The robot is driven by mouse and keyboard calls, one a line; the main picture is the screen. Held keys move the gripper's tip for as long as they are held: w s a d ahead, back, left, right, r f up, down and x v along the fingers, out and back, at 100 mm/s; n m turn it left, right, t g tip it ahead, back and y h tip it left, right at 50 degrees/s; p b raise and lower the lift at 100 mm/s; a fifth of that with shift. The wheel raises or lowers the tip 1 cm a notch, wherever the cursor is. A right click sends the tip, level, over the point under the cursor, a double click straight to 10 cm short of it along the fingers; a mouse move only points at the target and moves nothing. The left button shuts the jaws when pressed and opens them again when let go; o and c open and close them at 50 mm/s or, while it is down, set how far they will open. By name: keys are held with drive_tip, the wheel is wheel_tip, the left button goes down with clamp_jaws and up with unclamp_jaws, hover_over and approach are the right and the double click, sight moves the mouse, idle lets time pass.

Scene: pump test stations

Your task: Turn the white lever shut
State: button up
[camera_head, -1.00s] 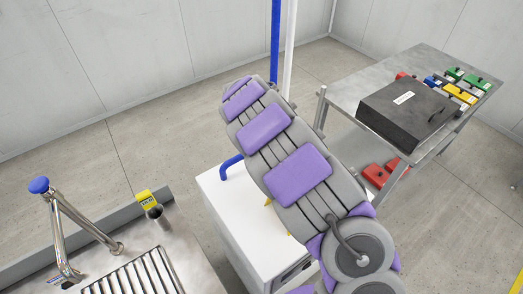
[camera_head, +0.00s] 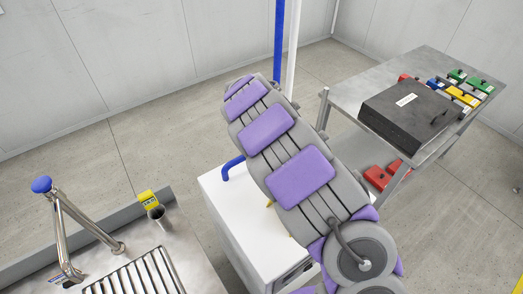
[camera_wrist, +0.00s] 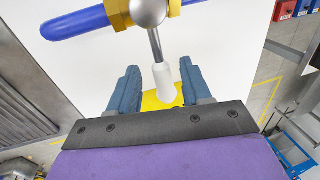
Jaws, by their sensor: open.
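The white lever (camera_wrist: 166,82) is in the middle of the wrist view. Its white handle hangs from a metal stem below a round silver valve body (camera_wrist: 148,12), set in a blue pipe (camera_wrist: 75,24) with yellow fittings. My gripper (camera_wrist: 160,82) is open, one blue-grey finger on each side of the handle. The handle lies between them, nearer the right finger; I cannot tell whether it touches. In the head view my purple and grey arm hides the lever and gripper; only part of the blue pipe (camera_head: 231,167) shows above the white cabinet (camera_head: 215,190).
A metal table (camera_head: 345,92) with a black case (camera_head: 408,112) and several coloured lockout pieces stands at the right. Red boxes (camera_head: 378,177) sit on its lower shelf. A steel sink with grating (camera_head: 135,277) and blue-knobbed pipework (camera_head: 41,185) is at the left.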

drive_tip(key=s+a+r+p, duration=0.1)
drive_tip(key=a+r+p, duration=0.1)
drive_tip(key=r, duration=1.4)
drive_tip(key=shift+s+a, duration=0.25)
drive_tip(key=shift+a, duration=0.35)
drive_tip(key=s+d+r+n+g, duration=0.1)
drive_tip(key=s+d+r+n, duration=0.2)
drive_tip(key=s+d+n, duration=0.45)
drive_tip(key=s+d+r+n, duration=0.4)
drive_tip(key=s+d, duration=0.1)
drive_tip(key=s, duration=0.5)
drive_tip(key=s+f+n+g+y, duration=0.1)
drive_tip(key=s+f+n, duration=0.1)
drive_tip(key=s+n, duration=0.7)
drive_tip(key=s+f+n+y, duration=0.1)
drive_tip(key=s+f+n, duration=0.2)
drive_tip(key=s+n, duration=0.6)
drive_tip(key=s, duration=0.6)
drive_tip(key=shift+a+f+n+g, duration=0.15)
drive_tip(key=shift+a+n+g, duration=0.15)
drive_tip(key=shift+n+g, duration=0.1)
